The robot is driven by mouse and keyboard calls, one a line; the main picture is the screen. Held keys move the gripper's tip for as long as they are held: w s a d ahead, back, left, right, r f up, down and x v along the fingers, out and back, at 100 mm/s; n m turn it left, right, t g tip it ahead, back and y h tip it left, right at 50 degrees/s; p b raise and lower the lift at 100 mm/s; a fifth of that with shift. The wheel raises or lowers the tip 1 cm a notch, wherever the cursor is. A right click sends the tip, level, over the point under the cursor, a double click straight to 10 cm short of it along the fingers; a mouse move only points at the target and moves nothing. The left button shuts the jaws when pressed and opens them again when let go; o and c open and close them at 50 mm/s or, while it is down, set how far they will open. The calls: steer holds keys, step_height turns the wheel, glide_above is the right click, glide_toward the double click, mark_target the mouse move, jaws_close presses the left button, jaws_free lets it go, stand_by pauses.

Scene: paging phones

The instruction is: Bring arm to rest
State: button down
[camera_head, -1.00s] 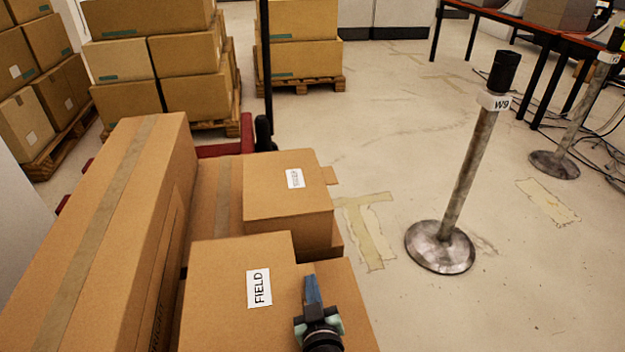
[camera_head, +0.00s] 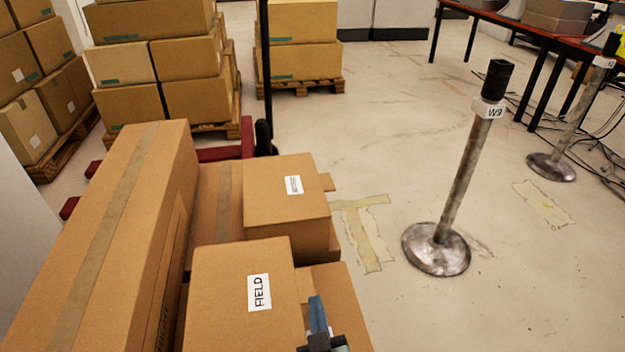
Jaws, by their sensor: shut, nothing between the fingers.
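My gripper (camera_head: 318,318) is at the bottom edge of the head view, right of the box labelled FIELD (camera_head: 225,275). Its blue fingers are together with nothing between them. Only the fingers and a little of the gripper body show; the rest of my arm is out of the frame. The gripper appears over a lower cardboard box (camera_head: 340,300). Whether it touches that box cannot be told.
A long taped box (camera_head: 110,230) and a smaller labelled box (camera_head: 285,215) lie close by on the left. A metal post marked W9 (camera_head: 460,185) stands on the floor to the right. Stacked boxes (camera_head: 190,60) are behind. Open floor (camera_head: 380,120) lies between.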

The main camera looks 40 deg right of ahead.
steer(key=shift+v, duration=1.1)
steer(key=w+a+r+t, duration=0.2)
steer(key=w+r, duration=0.3)
steer(key=r, duration=0.4)
steer(key=w+a+r+t, duration=0.2)
steer(key=w+r, duration=0.3)
steer(key=r, duration=0.4)
steer(key=w+a+r+n+t+y, duration=0.15)
steer(key=a+r, duration=0.25)
steer(key=r, duration=0.5)
steer(key=w+a+r+m+t+y, duration=0.1)
steer(key=a+r+t, duration=0.25)
steer(key=r, duration=0.55)
steer(key=s+a+r+n+t+y, duration=0.1)
steer(key=s+a+r+t+y, duration=0.15)
steer(key=a+r, duration=0.4)
steer(key=s+a+r+n+t+y, duration=0.2)
steer(key=s+a+r, duration=0.15)
steer(key=r, duration=0.55)
steer(key=s+a+r+n+t+y, duration=0.1)
steer(key=s+a+r+t+y, duration=0.1)
steer(key=s+a+r, duration=0.35)
step_height(320, 180, up, 28)
steer(key=w+d+p, duration=0.1)
steer(key=p, duration=2.6)
steer(key=shift+w+d+r, duration=0.25)
